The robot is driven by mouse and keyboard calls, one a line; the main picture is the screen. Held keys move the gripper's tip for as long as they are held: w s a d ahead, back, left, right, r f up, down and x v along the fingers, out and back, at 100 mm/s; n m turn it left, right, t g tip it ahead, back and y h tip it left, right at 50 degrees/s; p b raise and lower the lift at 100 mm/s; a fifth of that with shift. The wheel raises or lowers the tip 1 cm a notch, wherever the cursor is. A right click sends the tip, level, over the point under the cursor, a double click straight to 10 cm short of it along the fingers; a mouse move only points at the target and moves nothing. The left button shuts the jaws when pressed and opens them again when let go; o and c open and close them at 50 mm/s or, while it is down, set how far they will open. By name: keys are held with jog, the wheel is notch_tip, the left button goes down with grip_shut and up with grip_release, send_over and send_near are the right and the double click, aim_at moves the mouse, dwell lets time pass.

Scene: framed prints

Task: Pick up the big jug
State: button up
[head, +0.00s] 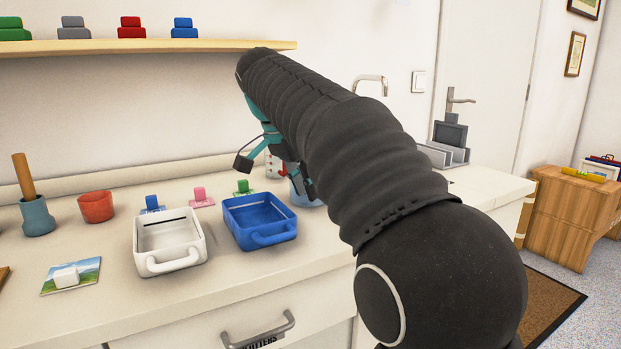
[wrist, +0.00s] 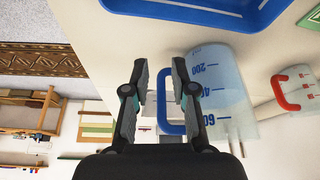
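The big jug (wrist: 225,90) is clear pale blue with dark blue measuring marks and a blue handle (wrist: 163,101). In the wrist view it stands right of centre, with the handle facing my gripper. My gripper (wrist: 160,72) is open, its two fingers apart, with the outer bar of the handle in the gap between them. The right finger overlaps the handle's opening; I cannot tell whether it touches. In the head view my gripper (head: 272,178) hangs over the counter, and the jug (head: 306,196) is mostly hidden behind it and my arm.
A smaller jug with a red handle (wrist: 290,92) stands close beside the big jug. A blue tray (head: 262,222) and a white tray (head: 168,243) sit at the left on the counter (head: 110,300). A shelf (head: 120,46) runs above.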

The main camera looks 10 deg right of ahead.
jog(key=w+d, duration=0.2)
jog(key=d, duration=0.3)
jog(key=shift+w+p, duration=0.3)
jog(key=shift+w, duration=0.1)
jog(key=shift+d+f, duration=0.1)
jog(key=shift+f, duration=0.45)
grip_shut()
